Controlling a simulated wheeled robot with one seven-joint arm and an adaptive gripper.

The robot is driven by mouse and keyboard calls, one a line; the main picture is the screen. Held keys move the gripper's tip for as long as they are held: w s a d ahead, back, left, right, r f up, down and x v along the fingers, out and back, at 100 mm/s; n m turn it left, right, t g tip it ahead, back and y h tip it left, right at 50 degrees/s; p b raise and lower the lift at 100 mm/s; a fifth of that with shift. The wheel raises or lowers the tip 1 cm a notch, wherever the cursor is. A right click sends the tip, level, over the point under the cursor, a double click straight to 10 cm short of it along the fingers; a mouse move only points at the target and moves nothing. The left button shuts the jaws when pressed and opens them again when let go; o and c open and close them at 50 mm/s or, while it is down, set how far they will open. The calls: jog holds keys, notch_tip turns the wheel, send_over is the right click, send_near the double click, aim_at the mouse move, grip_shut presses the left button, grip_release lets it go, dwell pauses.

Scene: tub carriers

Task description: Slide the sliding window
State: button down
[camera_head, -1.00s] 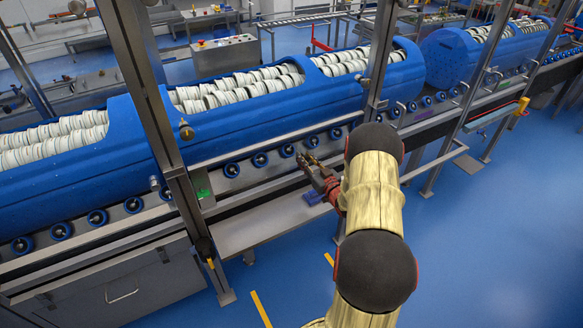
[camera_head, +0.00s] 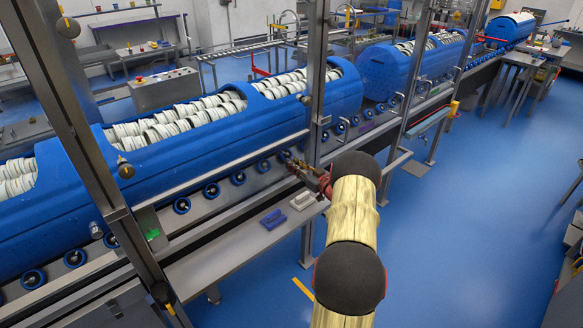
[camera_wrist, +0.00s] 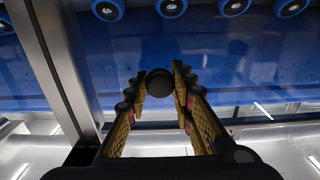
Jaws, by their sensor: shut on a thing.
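The sliding window fills the bay between two steel posts, in front of a blue tub carrier (camera_head: 200,150). Its pane is hard to make out in the head view. My gripper (camera_head: 297,166) is at the lower right of this bay, close to the right post (camera_head: 317,70). In the wrist view, the fingers of my gripper (camera_wrist: 160,82) are closed around a dark round knob (camera_wrist: 160,83), which sits between the fingertips. The knob's mounting is hidden behind it. The blue carrier lies beyond the knob.
A steel ledge (camera_head: 225,262) runs below the bay, with a blue block (camera_head: 272,219) and a white block (camera_head: 302,200) on it. The left post (camera_head: 75,140) stands nearer. Blue rollers (camera_head: 211,190) line the carrier's base.

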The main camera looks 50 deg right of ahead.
jog(key=c, duration=1.5)
grip_release()
jog(key=shift+c, duration=0.2)
jog(key=v, duration=1.2)
